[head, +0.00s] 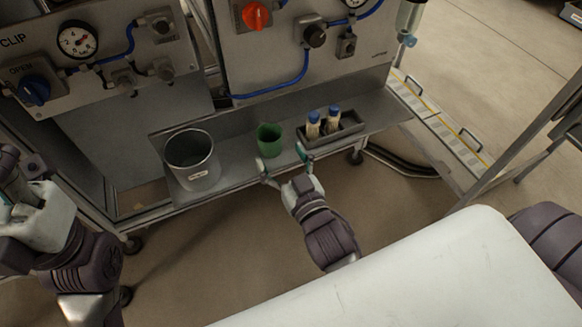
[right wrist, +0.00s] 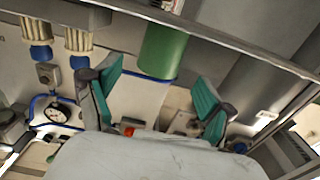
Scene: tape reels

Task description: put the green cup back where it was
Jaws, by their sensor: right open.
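The green cup (head: 269,139) stands upright on the grey metal shelf (head: 232,160), between a metal bucket and a dark tray. My right gripper (head: 283,163) is open and empty, just in front of the cup at the shelf's front edge. In the right wrist view the cup (right wrist: 165,52) shows beyond the gap between the spread teal fingertips (right wrist: 155,95), with no finger touching it. My left gripper (head: 30,215) is at the left edge of the head view, far from the cup. Its fingers are partly cut off, so its opening is unclear.
The metal bucket (head: 191,161) stands left of the cup. The dark tray (head: 345,132) with blue-capped bottles (head: 313,124) is close on the right. Bare shelf lies between cup and bucket.

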